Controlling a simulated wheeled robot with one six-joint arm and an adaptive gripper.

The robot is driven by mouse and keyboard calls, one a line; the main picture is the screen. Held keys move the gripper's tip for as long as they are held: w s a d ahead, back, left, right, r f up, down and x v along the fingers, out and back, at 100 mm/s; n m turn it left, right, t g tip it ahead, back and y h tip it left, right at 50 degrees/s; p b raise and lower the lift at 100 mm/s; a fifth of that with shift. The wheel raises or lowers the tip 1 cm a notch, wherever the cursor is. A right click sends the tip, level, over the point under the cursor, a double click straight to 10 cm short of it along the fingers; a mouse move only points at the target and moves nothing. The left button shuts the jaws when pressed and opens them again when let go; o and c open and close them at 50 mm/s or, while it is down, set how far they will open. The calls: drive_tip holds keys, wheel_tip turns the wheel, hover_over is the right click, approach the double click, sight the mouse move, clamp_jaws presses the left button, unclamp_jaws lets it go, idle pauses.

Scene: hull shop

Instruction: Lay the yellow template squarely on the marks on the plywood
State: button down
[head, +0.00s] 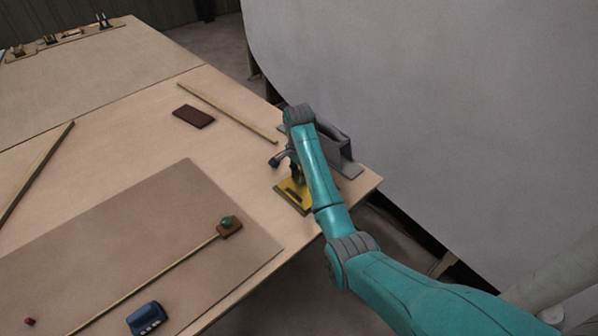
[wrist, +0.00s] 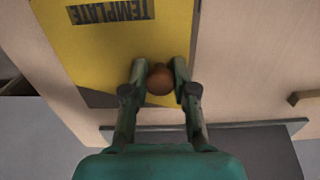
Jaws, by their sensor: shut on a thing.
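The yellow template (head: 292,197) lies flat at or just above the right edge of the plywood table, partly hidden by my arm. In the wrist view the yellow template (wrist: 120,45) fills the upper middle, with the word TEMPLATE on a dark label, upside down. My gripper (wrist: 160,82) is shut on a round brown knob (wrist: 160,78) on the template. My gripper also shows in the head view (head: 296,176), mostly hidden by the arm. I cannot tell whether the template touches the table. No marks on the plywood can be made out.
A grey metal bracket (head: 345,158) stands close by the gripper at the table edge. A brown block (head: 194,116) and wooden strips (head: 228,112) lie farther back.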

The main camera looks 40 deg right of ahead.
drive_tip(key=shift+f, duration=0.2)
drive_tip(key=c, duration=0.9)
unclamp_jaws()
